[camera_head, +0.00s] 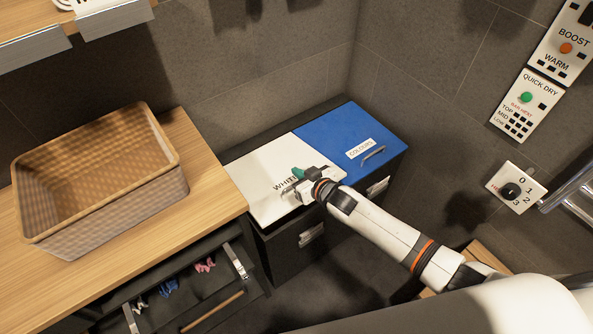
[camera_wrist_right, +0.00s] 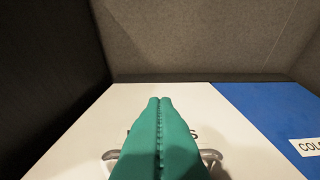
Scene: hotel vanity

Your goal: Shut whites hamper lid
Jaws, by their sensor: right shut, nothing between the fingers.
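The white hamper lid (camera_head: 262,174), with lettering partly hidden that starts "WHI", lies flat and level with the blue lid beside it in the head view. In the right wrist view the white lid (camera_wrist_right: 95,125) fills the lower middle, with its metal handle (camera_wrist_right: 112,155) partly behind the fingers. My right gripper (camera_head: 298,173) is over the white lid's front part, by the handle. Its green fingers (camera_wrist_right: 160,105) are pressed together with nothing between them. I cannot tell whether the fingertips touch the lid. My left gripper is not in view.
The blue lid (camera_head: 345,140) labelled "COLOURS" is right of the white one. A wicker basket (camera_head: 165,190) stands on the wooden counter (camera_head: 215,185) at left. Below it a drawer (camera_head: 185,300) is open with small items inside. Wall control panels (camera_head: 527,105) are at right.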

